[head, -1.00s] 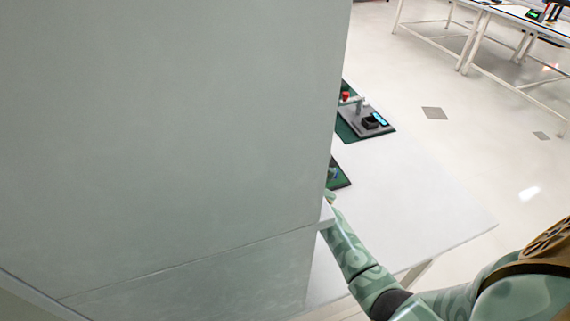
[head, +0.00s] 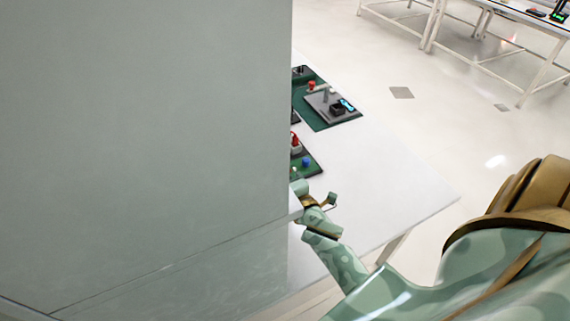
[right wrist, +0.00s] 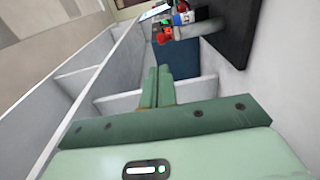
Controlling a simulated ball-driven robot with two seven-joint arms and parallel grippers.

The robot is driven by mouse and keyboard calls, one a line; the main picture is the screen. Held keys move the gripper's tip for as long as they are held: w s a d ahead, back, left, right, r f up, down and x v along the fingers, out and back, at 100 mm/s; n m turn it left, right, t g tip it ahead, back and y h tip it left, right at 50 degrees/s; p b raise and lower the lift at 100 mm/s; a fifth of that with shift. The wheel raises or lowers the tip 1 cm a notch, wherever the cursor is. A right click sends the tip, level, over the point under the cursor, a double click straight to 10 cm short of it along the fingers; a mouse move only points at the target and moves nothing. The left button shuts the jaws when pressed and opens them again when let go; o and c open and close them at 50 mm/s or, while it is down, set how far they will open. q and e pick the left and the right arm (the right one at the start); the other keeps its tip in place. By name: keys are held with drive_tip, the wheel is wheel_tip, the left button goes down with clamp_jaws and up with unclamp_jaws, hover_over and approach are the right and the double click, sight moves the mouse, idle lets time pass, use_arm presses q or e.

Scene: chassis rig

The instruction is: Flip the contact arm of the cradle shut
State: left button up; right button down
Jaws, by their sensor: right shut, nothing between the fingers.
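A grey plate with a black block, a small lit blue screen and a raised arm with a red end (head: 330,105) lies on a green mat on the table. It may be the cradle, but it is too small to tell, and I cannot tell whether its contact arm is open. My right gripper (right wrist: 158,86) is shut and empty, its two green fingers side by side in the right wrist view. In the head view my right wrist is beside the panel's edge, at the table's near side. My left gripper is not in view.
A large grey-green panel (head: 140,120) hides the table's left part. A second green mat (head: 308,166) carries red and blue parts. The white table (head: 385,180) is clear on the right. In the right wrist view, red, blue and white parts (right wrist: 180,22) stand beyond pale partitions (right wrist: 85,80).

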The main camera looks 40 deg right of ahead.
drive_tip(key=s, duration=0.2)
drive_tip(key=shift+s+a, duration=0.15)
drive_tip(key=shift+s, duration=0.15)
idle(0.4)
